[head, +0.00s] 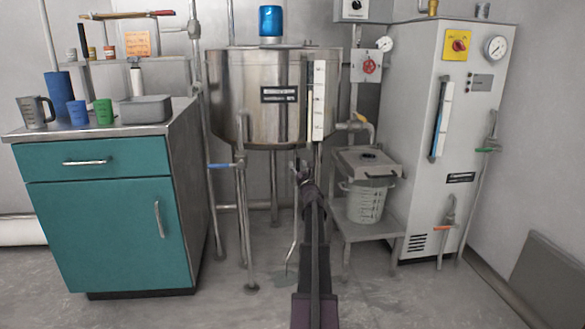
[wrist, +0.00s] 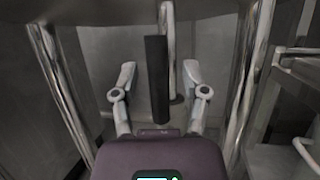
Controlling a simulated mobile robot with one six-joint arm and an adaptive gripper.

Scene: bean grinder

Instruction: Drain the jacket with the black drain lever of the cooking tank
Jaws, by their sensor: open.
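The steel cooking tank (head: 236,88) stands on legs at the middle of the head view. My gripper (head: 302,168) is under the tank's lower edge, with my arm reaching up to it from the front. In the wrist view my gripper (wrist: 157,78) is open, its two fingers spread. The black drain lever (wrist: 157,85) hangs between the fingers, long and nearly upright, with a visible gap on both sides. A thin metal pipe (wrist: 171,60) is just right of the lever. In the head view I cannot clearly make out the lever near my gripper.
Tank legs (wrist: 51,70) flank my gripper, with another leg (wrist: 244,90) on the right. A blue-handled valve (head: 220,166) is at the left. A side table (head: 350,232) with a white bucket (head: 366,205) stands right. A teal cabinet (head: 105,225) is at the left.

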